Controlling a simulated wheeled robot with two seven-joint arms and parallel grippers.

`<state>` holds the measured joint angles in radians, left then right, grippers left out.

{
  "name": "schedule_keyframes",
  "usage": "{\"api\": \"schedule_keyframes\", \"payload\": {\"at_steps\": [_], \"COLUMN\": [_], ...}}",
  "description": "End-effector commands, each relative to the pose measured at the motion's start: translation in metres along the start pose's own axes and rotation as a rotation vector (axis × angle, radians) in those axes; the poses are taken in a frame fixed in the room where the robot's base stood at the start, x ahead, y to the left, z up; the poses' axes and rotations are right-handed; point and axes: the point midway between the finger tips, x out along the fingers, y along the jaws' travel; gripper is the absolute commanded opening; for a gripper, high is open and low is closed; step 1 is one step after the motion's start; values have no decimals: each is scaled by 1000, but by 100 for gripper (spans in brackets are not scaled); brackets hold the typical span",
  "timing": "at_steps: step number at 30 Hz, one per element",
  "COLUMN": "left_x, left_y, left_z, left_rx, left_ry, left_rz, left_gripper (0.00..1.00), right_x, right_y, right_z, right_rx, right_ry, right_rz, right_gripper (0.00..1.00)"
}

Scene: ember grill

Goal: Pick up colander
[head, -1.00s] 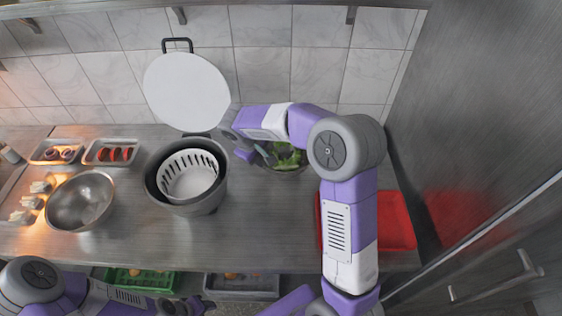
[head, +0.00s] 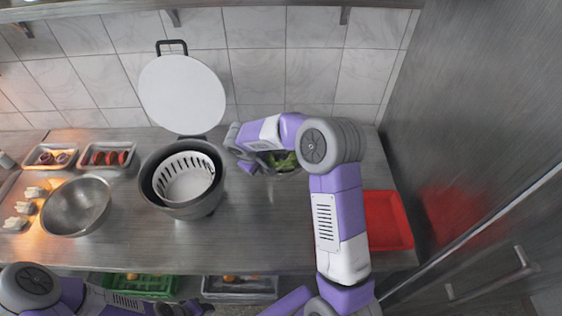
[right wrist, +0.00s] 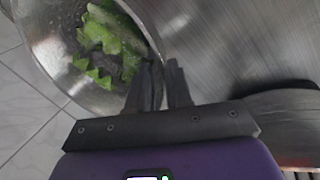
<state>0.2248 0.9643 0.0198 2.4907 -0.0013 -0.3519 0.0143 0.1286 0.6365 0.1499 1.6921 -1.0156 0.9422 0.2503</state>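A white slotted basket (head: 186,178), like a colander, sits inside a grey pot (head: 205,207) at centre left. A steel bowl (right wrist: 65,85) holds leafy greens (right wrist: 108,42); the greens also show in the head view (head: 283,160), partly behind my right arm. My right gripper (head: 249,168) is at the bowl's left side. In the right wrist view its fingers (right wrist: 167,72) are close together at the bowl's rim. Whether they clamp the rim is unclear. My left gripper (head: 193,308) is low at the bottom edge, and its fingers are unclear.
A white round lid (head: 181,93) stands upright behind the pot. An empty-looking steel bowl (head: 76,206) and two trays of food (head: 106,155) are to the left. A red tray (head: 388,222) lies right. The counter's front middle is clear.

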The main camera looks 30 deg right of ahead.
Motion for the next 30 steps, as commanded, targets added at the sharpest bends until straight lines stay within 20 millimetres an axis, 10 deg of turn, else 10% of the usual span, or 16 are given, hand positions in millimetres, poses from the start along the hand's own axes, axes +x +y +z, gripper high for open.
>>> {"api": "schedule_keyframes", "payload": {"at_steps": [30], "left_x": [0], "left_y": [0], "left_z": [0], "left_rx": [0], "left_ry": [0], "left_rz": [0], "left_gripper": [43], "right_x": [0], "right_y": [0], "right_z": [0], "right_rx": [0], "right_ry": [-1], "right_rz": [0], "right_gripper": [0]}}
